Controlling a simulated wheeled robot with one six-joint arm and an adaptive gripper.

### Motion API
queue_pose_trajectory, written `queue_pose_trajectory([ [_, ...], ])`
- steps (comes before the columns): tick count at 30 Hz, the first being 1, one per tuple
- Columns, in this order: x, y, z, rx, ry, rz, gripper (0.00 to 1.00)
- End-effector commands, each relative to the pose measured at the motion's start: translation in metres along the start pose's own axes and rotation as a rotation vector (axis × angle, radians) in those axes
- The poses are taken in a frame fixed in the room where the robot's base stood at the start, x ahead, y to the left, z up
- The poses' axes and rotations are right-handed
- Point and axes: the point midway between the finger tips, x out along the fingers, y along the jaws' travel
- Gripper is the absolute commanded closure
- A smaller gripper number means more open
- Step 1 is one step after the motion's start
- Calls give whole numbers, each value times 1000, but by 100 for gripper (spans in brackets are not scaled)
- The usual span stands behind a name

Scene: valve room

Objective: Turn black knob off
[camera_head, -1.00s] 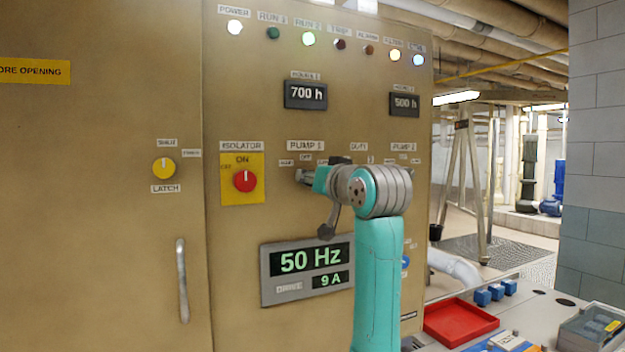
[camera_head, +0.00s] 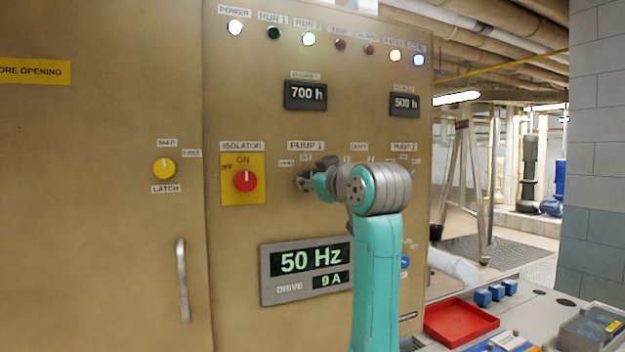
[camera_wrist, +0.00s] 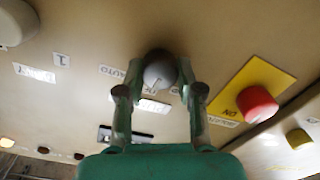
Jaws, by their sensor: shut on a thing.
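The black knob (camera_wrist: 158,58) is on the tan panel under the PUMP 1 label (camera_head: 306,146). In the wrist view it sits between my fingertips, its grey face turned toward the camera with a thin pale pointer line. My gripper (camera_wrist: 160,82) is shut on it, one finger on each side. In the head view my gripper (camera_head: 307,182) reaches the panel from the right and hides most of the knob. Small labels stand around the knob, including an AUTO label (camera_wrist: 120,73). The pointer's exact setting is hard to read.
A red isolator knob on a yellow plate (camera_head: 229,192) is just left of my gripper. A 50 Hz drive display (camera_head: 272,295) is below. A yellow latch knob (camera_head: 164,168) and a door handle (camera_head: 182,280) are further left. A red tray (camera_head: 460,325) is at lower right.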

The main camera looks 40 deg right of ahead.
Motion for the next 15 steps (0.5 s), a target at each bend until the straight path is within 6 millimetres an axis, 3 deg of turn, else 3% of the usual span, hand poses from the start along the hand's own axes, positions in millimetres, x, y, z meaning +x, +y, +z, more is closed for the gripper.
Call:
queue_pose_trajectory([
  [15,0,0,0,-39,-1,0,98],
])
